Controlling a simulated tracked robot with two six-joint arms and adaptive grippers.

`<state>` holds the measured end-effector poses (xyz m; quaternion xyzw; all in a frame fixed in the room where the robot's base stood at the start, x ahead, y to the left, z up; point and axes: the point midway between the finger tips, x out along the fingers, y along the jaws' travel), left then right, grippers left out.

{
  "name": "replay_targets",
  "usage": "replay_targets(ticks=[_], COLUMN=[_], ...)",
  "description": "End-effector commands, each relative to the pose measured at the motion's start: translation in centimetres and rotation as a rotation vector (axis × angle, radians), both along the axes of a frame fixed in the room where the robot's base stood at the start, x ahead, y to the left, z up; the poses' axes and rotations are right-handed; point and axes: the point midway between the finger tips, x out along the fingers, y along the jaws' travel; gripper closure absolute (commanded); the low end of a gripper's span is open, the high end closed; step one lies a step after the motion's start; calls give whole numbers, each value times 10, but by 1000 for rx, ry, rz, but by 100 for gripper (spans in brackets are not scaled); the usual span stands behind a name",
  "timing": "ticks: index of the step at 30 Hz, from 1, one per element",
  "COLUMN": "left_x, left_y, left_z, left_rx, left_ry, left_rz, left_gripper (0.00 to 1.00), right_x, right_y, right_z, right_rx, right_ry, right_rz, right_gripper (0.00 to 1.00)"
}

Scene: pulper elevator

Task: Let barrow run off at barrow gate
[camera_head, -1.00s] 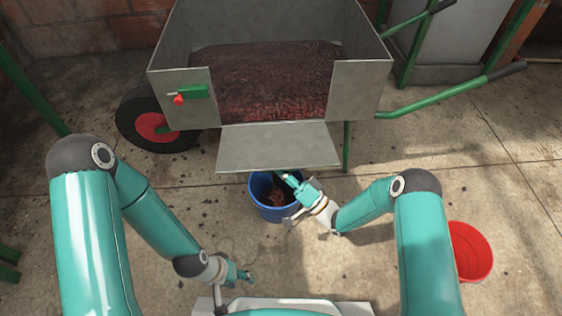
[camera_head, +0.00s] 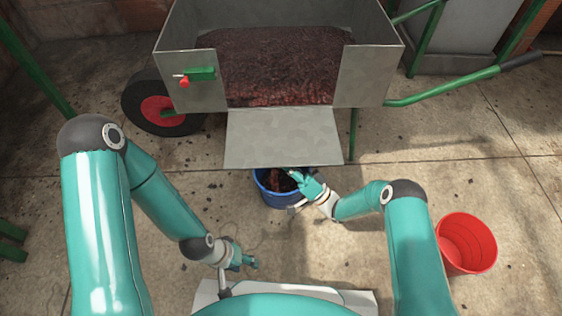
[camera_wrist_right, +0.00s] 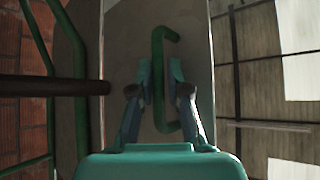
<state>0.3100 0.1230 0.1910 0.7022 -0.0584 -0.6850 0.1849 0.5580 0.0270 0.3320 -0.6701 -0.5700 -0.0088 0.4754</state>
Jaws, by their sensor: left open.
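The metal barrow (camera_head: 190,95) is filled with dark red-brown pulp (camera_head: 270,70). Its front gate flap (camera_head: 285,138) is folded down and out over the blue bucket (camera_head: 268,195), which has dark matter in it. A small red-and-green latch (camera_head: 197,75) sits left of the opening. My right gripper (camera_head: 300,178) is at the flap's outer edge, above the bucket. In the right wrist view its fingers (camera_wrist_right: 160,75) are closed in on the flap's green handle (camera_wrist_right: 160,110); exact contact is hard to see. My left gripper (camera_head: 248,262) is open and empty, low over the floor.
A red bucket (camera_head: 467,245) stands on the floor at right. The barrow's wheel (camera_head: 160,103) is at left, and a green handle bar (camera_head: 440,88) reaches right. The concrete floor (camera_head: 400,160) is free between the barrow and the red bucket.

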Motion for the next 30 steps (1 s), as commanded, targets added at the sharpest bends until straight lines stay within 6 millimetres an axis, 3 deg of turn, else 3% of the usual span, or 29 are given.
replay_targets(ticks=[1, 4, 20, 30], left_x=[0, 0, 0, 0], left_y=[0, 0, 0, 0], left_z=[0, 0, 1, 0], left_rx=[0, 0, 0, 0], left_ry=[0, 0, 0, 0], left_rz=[0, 0, 0, 0], left_gripper=[51, 51, 51, 51], right_x=[-1, 0, 0, -19], right_y=[0, 0, -2, -44], right_z=[-1, -1, -2, -33], right_rx=[1, 0, -2, -2], right_ry=[4, 2, -1, 3], right_rz=[2, 1, -3, -6], right_gripper=[76, 63, 63, 63])
